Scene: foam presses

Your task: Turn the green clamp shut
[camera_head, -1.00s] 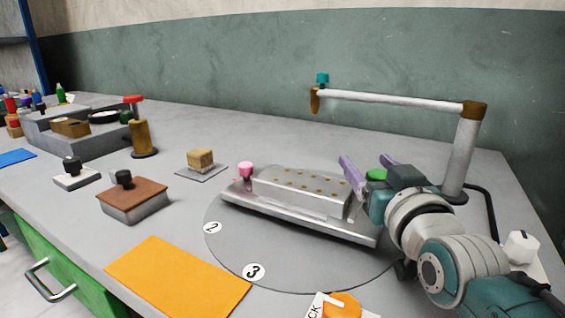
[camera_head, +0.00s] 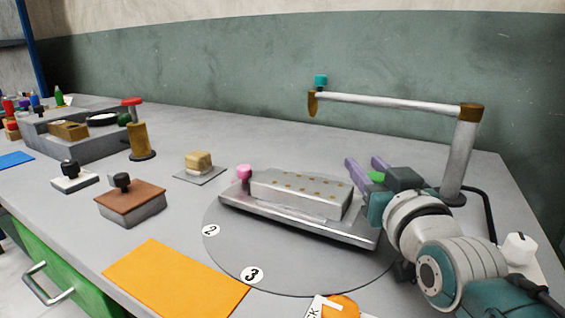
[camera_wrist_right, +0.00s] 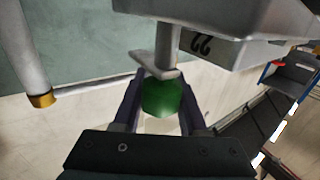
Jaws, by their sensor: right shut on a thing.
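The green clamp (camera_head: 377,177) is at the right end of the metal press plate (camera_head: 300,219), partly hidden by my right gripper. It shows as a rounded green knob (camera_wrist_right: 163,98) in the right wrist view, below a grey post and a small flat bar. My right gripper (camera_head: 367,172) has its two purple fingers on either side of the green clamp and is shut on it. A pink clamp (camera_head: 244,174) stands at the left end of the plate. A metal block with several brown dots (camera_head: 300,194) lies between the clamps. My left gripper is not in view.
The plate rests on a round grey disc (camera_head: 290,275) marked with numbers. A post with a white horizontal arm (camera_head: 390,104) stands behind my right gripper. An orange sheet (camera_head: 175,280) and a brown-topped block (camera_head: 133,200) lie to the left.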

